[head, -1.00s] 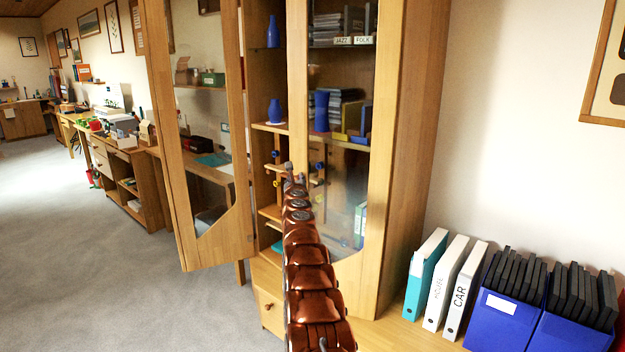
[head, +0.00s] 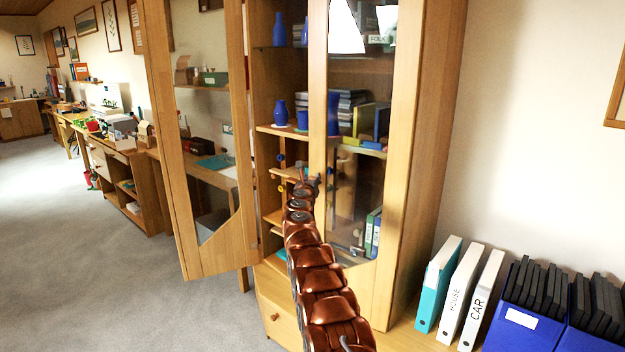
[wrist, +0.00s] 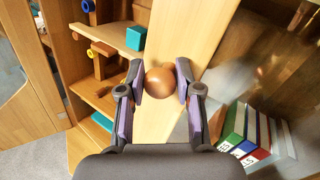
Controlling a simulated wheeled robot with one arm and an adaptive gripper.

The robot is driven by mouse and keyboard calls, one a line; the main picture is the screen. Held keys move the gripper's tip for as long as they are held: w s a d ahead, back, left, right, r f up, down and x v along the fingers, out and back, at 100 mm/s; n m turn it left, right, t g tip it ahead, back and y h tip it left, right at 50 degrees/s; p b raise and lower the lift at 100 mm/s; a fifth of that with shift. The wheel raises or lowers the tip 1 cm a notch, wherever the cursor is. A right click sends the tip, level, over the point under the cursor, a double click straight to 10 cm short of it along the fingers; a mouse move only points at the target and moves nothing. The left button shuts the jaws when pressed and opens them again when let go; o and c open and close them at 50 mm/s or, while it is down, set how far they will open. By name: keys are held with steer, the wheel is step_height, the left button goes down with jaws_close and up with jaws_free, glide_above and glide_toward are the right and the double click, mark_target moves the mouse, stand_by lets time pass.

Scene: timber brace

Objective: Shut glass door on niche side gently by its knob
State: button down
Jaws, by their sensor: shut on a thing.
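The cabinet has two glass doors. The left glass door (head: 160,120) stands wide open toward me. The right glass door (head: 318,110) has a wooden frame; whether it is fully against the cabinet I cannot tell. In the wrist view its pale wooden stile (wrist: 185,40) carries a round brown knob (wrist: 159,82). My gripper (wrist: 160,84) has its two fingers closed on either side of this knob. In the head view my gripper (head: 306,180) is small at the door's stile, and the knob is hidden there.
Inside the cabinet are shelves with a blue vase (head: 280,112) and books. Binders (head: 457,292) and blue file boxes (head: 510,325) stand on the low surface at right. A desk (head: 140,180) lies behind the open left door. The grey carpet (head: 90,280) at left is clear.

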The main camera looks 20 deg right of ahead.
steer(key=c, duration=1.2)
jaws_free()
steer(key=shift+r, duration=0.8)
steer(key=shift+o, duration=0.6)
steer(key=shift+w+d+f, duration=0.15)
steer(key=shift+w+f, duration=0.2)
steer(key=shift+f, duration=0.05)
steer(key=shift+o, duration=1)
steer(key=shift+w+d+f, duration=0.15)
steer(key=shift+d, duration=0.05)
steer(key=shift+o, duration=0.5)
steer(key=shift+a, duration=0.1)
steer(key=shift+f, duration=0.15)
steer(key=shift+s+a, duration=0.15)
steer(key=shift+s, duration=0.15)
